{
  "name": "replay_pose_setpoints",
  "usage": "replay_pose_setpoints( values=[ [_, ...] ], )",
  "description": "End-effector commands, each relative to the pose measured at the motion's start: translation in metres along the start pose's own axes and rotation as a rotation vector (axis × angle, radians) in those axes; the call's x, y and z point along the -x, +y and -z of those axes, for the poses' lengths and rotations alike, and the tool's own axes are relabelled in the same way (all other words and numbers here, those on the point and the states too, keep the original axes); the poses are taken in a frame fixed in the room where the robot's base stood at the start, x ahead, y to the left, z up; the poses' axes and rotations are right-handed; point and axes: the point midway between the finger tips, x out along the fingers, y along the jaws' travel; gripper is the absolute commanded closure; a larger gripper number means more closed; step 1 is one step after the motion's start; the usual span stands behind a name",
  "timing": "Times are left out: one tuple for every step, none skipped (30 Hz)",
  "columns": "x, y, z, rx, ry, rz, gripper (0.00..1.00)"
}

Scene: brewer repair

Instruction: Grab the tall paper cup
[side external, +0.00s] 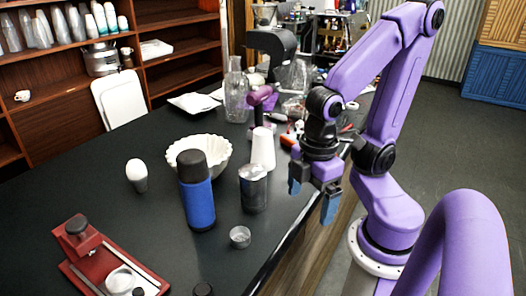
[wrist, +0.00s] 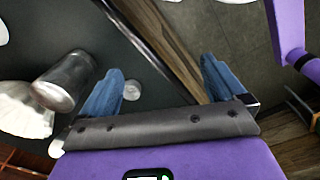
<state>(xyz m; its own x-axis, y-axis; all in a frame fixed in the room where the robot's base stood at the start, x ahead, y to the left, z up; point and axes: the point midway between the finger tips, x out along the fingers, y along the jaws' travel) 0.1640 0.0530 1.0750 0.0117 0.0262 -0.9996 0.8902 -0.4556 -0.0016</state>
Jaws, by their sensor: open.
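The tall paper cup (side external: 263,150) is white and stands upside down, narrow end up, on the dark counter in the side view. It is behind the metal canister (side external: 253,188) and to the right of the white fluted bowl (side external: 212,150). My gripper (side external: 312,198) is open and empty, near the counter's right edge, to the right of and nearer the camera than the cup. In the wrist view my gripper (wrist: 165,82) has its blue fingers wide apart with nothing between them. A white patch shows there at lower left, partly hidden; I cannot tell if it is the cup.
A purple tool (side external: 262,97) and a glass bottle (side external: 236,95) are behind the cup. A red press (side external: 92,260) is at front left. The left middle counter is mostly clear.

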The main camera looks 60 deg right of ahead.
Motion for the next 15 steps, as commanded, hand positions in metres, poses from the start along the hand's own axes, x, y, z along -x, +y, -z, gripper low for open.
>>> replay_pose_setpoints(
  values=[
    [0.007, 0.000, 0.002, 0.000, 0.007, 0.000, 0.03],
    [0.013, 0.000, 0.002, 0.000, 0.010, 0.000, 0.03],
    [0.022, 0.000, 0.003, 0.000, 0.012, 0.000, 0.03],
    [0.031, 0.000, 0.003, 0.000, 0.014, 0.000, 0.03],
    [0.041, 0.000, 0.004, 0.001, 0.014, 0.000, 0.03],
    [0.056, 0.000, 0.004, 0.001, 0.016, 0.000, 0.03],
    [0.067, 0.000, 0.004, 0.002, 0.017, 0.000, 0.03],
    [0.077, 0.000, 0.005, 0.002, 0.015, 0.000, 0.03],
    [0.091, 0.000, 0.005, 0.002, 0.016, 0.000, 0.03],
    [0.100, 0.000, 0.005, 0.002, 0.014, 0.000, 0.03],
    [0.108, 0.000, 0.005, 0.002, 0.013, 0.000, 0.03],
    [0.119, 0.000, 0.005, 0.002, 0.012, 0.000, 0.03],
    [0.126, 0.000, 0.005, 0.001, 0.011, 0.000, 0.03],
    [0.132, 0.000, 0.005, 0.000, 0.010, 0.000, 0.03],
    [0.141, 0.000, 0.006, 0.001, 0.009, 0.000, 0.03]
  ],
)
